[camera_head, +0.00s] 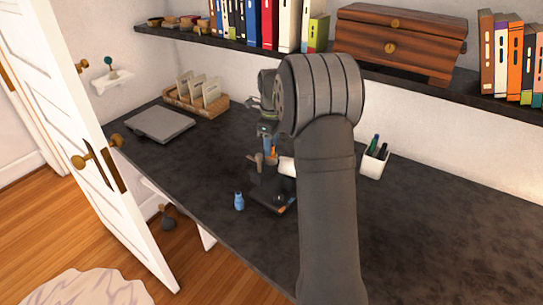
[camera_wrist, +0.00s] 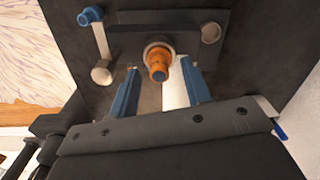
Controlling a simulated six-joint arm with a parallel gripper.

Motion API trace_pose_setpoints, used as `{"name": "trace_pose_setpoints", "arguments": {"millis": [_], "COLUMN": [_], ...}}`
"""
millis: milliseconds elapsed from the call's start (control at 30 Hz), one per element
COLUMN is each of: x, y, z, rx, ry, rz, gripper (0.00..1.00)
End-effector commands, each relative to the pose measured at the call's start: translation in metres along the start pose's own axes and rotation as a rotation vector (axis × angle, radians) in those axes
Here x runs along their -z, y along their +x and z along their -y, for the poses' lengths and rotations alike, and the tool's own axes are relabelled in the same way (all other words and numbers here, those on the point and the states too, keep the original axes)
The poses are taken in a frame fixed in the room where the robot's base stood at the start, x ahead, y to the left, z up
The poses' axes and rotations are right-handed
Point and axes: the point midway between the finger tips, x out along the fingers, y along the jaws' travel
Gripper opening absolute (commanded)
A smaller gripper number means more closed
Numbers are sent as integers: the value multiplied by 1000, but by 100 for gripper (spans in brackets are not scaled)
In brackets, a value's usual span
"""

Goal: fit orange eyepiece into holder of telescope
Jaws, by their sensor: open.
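The orange eyepiece (camera_wrist: 157,68) shows in the wrist view with its end towards the camera and a pale ring around its far end. My gripper (camera_wrist: 159,66) is open. Its two blue fingers lie either side of the eyepiece, with a visible gap on each side; I cannot tell the depth between them. The white telescope tube (camera_wrist: 174,92) shows between the fingers. In the head view the white tube (camera_head: 287,166) is partly hidden by my arm, and my gripper (camera_head: 269,149) hangs beside it. I cannot make out the telescope's holder clearly.
A blue piece (camera_head: 239,201) stands on the dark desk left of the black base (camera_head: 266,200). A grey laptop-like slab (camera_head: 160,124) and a card rack (camera_head: 197,96) lie further left. A white pen cup (camera_head: 374,163) stands right of my arm. The desk's right is clear.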

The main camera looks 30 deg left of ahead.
Motion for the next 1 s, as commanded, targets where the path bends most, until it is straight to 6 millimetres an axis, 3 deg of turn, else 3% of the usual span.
{"name": "trace_pose_setpoints", "arguments": {"millis": [100, 367, 567, 1000], "x": [-1, -1, -1, -1], "y": [12, 14, 14, 3], "z": [0, 0, 0, 0], "rx": [-1, 0, 0, 1], "ry": [-1, -1, -1, -1], "rz": [0, 0, 0, 1], "gripper": [44, 44, 5, 4]}}
